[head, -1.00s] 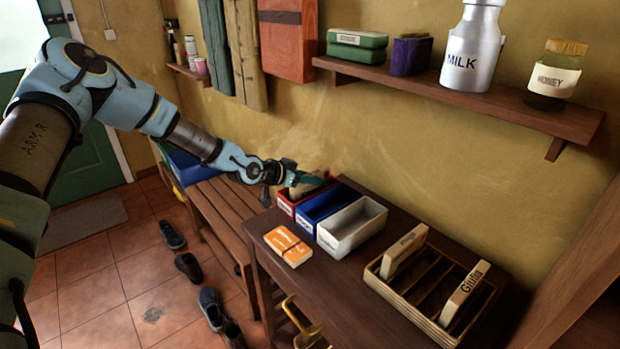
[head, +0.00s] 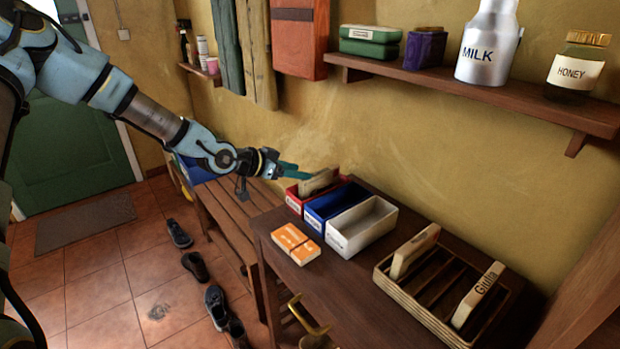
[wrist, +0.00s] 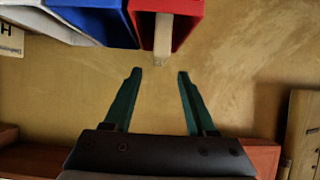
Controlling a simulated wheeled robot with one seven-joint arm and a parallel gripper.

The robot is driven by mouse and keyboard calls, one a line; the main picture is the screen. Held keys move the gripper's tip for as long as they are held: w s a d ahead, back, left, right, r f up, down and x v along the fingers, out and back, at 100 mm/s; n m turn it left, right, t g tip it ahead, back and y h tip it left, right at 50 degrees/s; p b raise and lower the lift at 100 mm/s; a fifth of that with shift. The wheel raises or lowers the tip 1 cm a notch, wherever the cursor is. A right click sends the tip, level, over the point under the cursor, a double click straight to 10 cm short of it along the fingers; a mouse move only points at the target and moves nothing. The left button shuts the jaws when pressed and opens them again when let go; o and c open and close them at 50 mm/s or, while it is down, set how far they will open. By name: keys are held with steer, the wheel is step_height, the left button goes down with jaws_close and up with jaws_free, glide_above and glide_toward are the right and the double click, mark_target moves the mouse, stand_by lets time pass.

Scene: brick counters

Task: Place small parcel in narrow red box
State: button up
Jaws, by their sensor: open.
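The narrow red box (head: 294,203) stands at the left end of a row of boxes on the dark table. A small tan parcel (head: 320,182) stands tilted in it, its upper part above the rim. In the wrist view the red box (wrist: 192,14) is at the top, with the parcel (wrist: 163,35) inside it. My gripper (head: 292,170) is open and empty, just left of the parcel and apart from it. Its teal fingers (wrist: 156,78) are spread with bare wall seen between them.
A blue box (head: 318,213) and a white box (head: 349,243) stand right of the red one. An orange packet (head: 294,243) lies in front. A slotted rack (head: 400,302) holds two wooden blocks. A wall shelf (head: 470,88) with milk can and jar is above. A bench (head: 218,208) stands left.

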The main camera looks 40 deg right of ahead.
steer(key=shift+v, duration=1.45)
steer(key=w+a+f+n+t+y, duration=0.1)
steer(key=w+a+n+t+y, duration=0.2)
steer(key=a, duration=1)
steer(key=w+a+f+n+y, duration=0.1)
steer(key=w+a+n+y, duration=0.3)
steer(key=a, duration=0.8)
steer(key=s+a+r+n+y, duration=0.1)
steer(key=s+a+r+n, duration=0.1)
steer(key=a, duration=0.6)
steer(key=s+a+r+n+y, duration=0.2)
steer(key=s+a+r+n, duration=0.1)
steer(key=a, duration=0.4)
steer(key=s+a+r+n+y, duration=0.2)
steer(key=s+a+n, duration=0.3)
steer(key=a, duration=0.3)
steer(key=shift+a+r+n+g, duration=0.3)
steer(key=shift+r+g, duration=0.1)
steer(key=shift+r, duration=0.1)
